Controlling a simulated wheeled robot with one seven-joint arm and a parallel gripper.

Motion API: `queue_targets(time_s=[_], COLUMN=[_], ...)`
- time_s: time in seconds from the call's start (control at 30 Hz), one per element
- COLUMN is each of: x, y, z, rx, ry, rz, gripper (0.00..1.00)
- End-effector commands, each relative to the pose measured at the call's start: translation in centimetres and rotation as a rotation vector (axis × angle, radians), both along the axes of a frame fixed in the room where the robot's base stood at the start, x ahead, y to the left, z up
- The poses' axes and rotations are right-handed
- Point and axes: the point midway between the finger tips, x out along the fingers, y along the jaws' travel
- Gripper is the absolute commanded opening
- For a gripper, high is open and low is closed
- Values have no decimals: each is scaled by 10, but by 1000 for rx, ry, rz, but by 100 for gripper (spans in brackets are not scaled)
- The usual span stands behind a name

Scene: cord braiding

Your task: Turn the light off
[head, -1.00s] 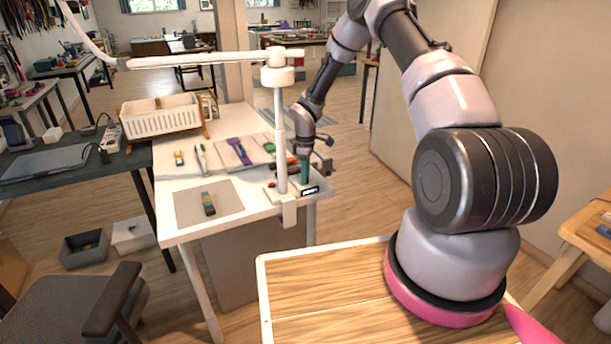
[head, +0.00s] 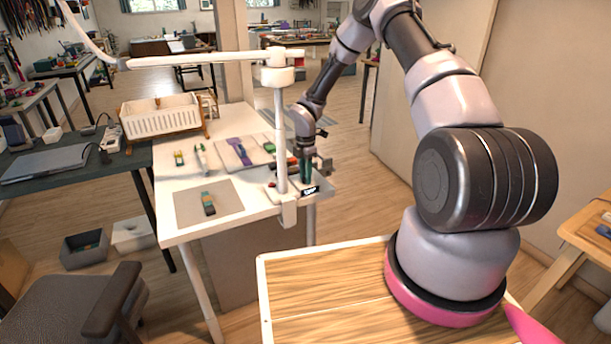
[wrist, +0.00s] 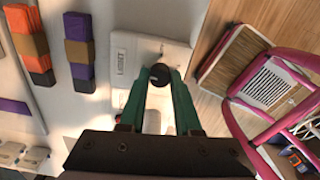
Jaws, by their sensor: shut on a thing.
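A white lamp (head: 210,61) reaches over the white table from a post clamped at its right front edge. Near the post's foot is a small white control box with a dark display (head: 310,190), too small to read. In the wrist view the white box (wrist: 128,46) carries a printed label and a round black knob (wrist: 160,75). My gripper (wrist: 158,78) has its green fingers shut on the knob, one on each side. In the head view my gripper (head: 305,172) points down at the box. Whether the lamp is lit I cannot tell.
A grey mat (head: 228,194) with a small braided piece lies on the table. Purple, orange and black cord pieces (wrist: 78,50) lie left of the box. A white basket (head: 160,122) stands behind.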

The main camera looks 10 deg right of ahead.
Motion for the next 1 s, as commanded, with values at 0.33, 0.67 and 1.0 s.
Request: queue_targets(time_s=[0.33, 0.67, 1.0], x=[1, 1, 0], y=[-1, -1, -1], z=[0, 0, 0], rx=[-1, -1, -1], ry=[-2, -2, 0], rz=[90, 98, 97], gripper=[0, 0, 62])
